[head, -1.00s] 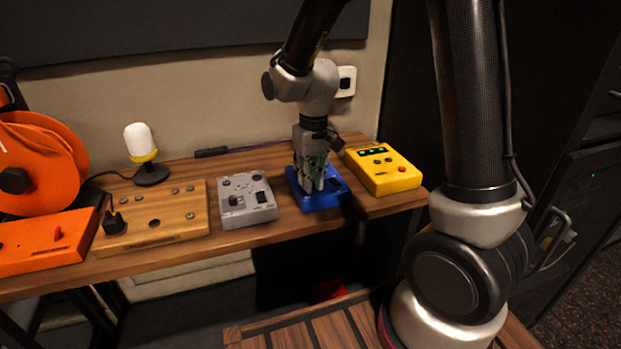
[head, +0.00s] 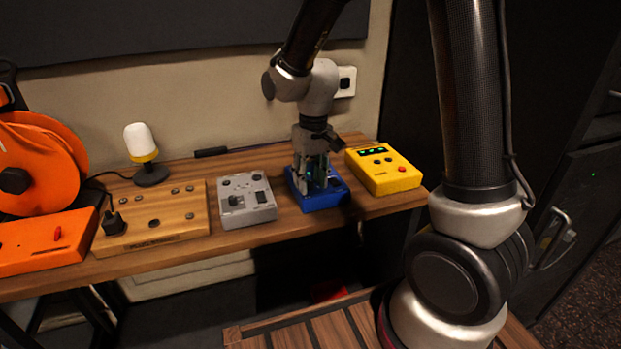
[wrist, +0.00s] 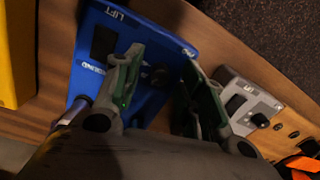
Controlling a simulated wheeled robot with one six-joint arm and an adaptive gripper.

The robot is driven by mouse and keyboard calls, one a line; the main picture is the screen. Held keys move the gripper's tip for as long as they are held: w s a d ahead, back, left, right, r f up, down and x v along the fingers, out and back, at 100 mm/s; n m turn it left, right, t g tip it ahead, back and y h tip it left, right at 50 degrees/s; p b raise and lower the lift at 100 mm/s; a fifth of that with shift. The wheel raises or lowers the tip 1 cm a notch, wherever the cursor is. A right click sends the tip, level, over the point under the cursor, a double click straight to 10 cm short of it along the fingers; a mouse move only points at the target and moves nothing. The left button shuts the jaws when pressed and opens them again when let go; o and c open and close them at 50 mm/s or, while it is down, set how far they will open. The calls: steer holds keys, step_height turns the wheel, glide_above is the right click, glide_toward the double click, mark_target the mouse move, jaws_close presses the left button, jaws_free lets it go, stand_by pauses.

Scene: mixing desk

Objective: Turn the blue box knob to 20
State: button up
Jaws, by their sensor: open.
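The blue box (head: 325,201) sits on the wooden desk between the grey box and the yellow box. It also shows in the wrist view (wrist: 145,35), with a dark window, white lettering and a dark round knob (wrist: 159,76). My gripper (head: 316,187) points down over the blue box. In the wrist view my gripper (wrist: 165,80) is open, with one green-padded finger on each side of the knob. I cannot tell whether either finger touches the knob. The knob's scale and setting cannot be read.
The grey box (head: 247,200) stands left of the blue box, and the yellow box (head: 383,168) stands close on the right. A wooden panel (head: 158,217), an orange box (head: 45,243) and a white lamp (head: 140,143) are farther left. The desk's front edge is near the boxes.

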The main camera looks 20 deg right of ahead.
step_height(320, 180, up, 12)
steer(key=shift+d, duration=0.3)
stand_by(0.4)
steer(key=s+d+r+m+t, duration=0.1)
steer(key=s+d+r+t, duration=0.1)
steer(key=s+d, duration=0.5)
steer(key=s+d+r+m+t, duration=0.1)
steer(key=s+d+r+t, duration=0.1)
steer(key=s+d+r, duration=0.2)
steer(key=s+d, duration=0.3)
steer(key=s, duration=0.5)
steer(key=shift+t+h, duration=0.3)
steer(key=shift+d, duration=0.1)
steer(key=shift+c, duration=0.2)
